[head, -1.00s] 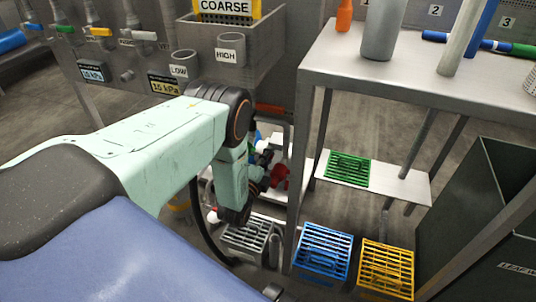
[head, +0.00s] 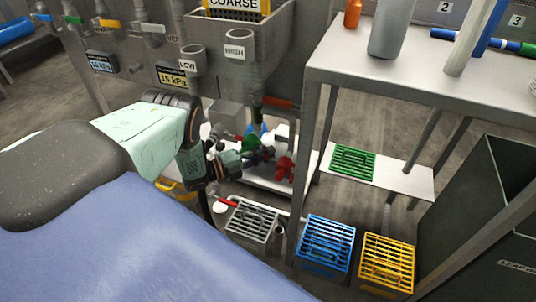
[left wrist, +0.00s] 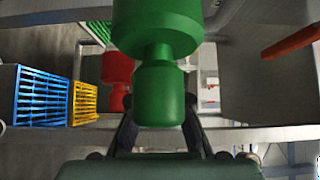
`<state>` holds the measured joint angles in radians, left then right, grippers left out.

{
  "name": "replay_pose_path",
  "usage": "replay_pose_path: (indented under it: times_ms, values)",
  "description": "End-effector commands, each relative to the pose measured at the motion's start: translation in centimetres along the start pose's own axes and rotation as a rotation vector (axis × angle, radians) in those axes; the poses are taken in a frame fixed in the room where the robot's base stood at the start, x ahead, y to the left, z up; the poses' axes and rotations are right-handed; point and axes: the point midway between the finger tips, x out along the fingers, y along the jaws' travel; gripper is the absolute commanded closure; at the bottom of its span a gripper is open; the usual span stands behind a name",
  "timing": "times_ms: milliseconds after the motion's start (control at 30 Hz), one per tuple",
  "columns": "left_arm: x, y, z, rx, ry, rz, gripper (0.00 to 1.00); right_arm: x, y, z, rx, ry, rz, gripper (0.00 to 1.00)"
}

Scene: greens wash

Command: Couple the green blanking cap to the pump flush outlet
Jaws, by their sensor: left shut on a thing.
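My left gripper (head: 266,154) is low among the pump fittings under the sink unit. In the left wrist view its two dark fingers (left wrist: 160,134) are closed on the sides of a green piece, the green blanking cap (left wrist: 159,92). A narrow green neck joins its held part to a wider green body above, cut off by the top edge. In the head view a green part (head: 250,143) shows just behind the fingers, beside blue and red fittings. I cannot tell which fitting is the pump flush outlet, or whether the cap touches it. My right gripper is not in view.
A red fitting (head: 285,167) stands close right of the gripper. Grey (head: 251,222), blue (head: 325,245) and yellow (head: 386,264) crates stand on the floor. A green crate (head: 353,162) lies on the low shelf.

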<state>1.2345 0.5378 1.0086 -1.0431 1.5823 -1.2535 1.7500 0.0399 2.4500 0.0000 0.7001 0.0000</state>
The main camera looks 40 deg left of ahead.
Motion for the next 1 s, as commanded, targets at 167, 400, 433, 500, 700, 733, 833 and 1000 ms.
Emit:
replay_pose_path:
  times_ms: [167, 400, 433, 500, 700, 733, 833, 1000]
  values:
    - [-0.32, 0.12, 0.07, 0.001, 0.066, 0.0, 1.0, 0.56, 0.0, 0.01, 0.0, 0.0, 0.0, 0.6]
    - [-0.48, 0.05, 0.05, 0.0, 0.104, 0.001, 1.0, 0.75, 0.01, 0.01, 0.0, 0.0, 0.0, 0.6]
    - [-0.48, 0.04, 0.04, 0.0, 0.106, 0.001, 1.0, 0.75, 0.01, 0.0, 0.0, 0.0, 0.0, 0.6]
    - [-0.48, 0.02, 0.04, 0.0, 0.108, 0.0, 1.0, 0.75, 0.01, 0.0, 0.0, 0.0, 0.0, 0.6]
    - [-0.46, -0.01, 0.05, 0.0, 0.107, 0.0, 1.0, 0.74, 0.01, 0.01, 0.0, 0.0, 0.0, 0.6]
    - [-0.45, -0.02, 0.05, 0.0, 0.107, 0.0, 1.0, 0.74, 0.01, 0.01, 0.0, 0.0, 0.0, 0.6]
    - [-0.44, -0.03, 0.06, 0.0, 0.107, -0.001, 0.83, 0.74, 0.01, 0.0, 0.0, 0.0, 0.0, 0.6]
    - [-0.43, -0.03, 0.05, 0.0, 0.107, -0.001, 0.69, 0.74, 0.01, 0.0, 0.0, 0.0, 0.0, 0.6]
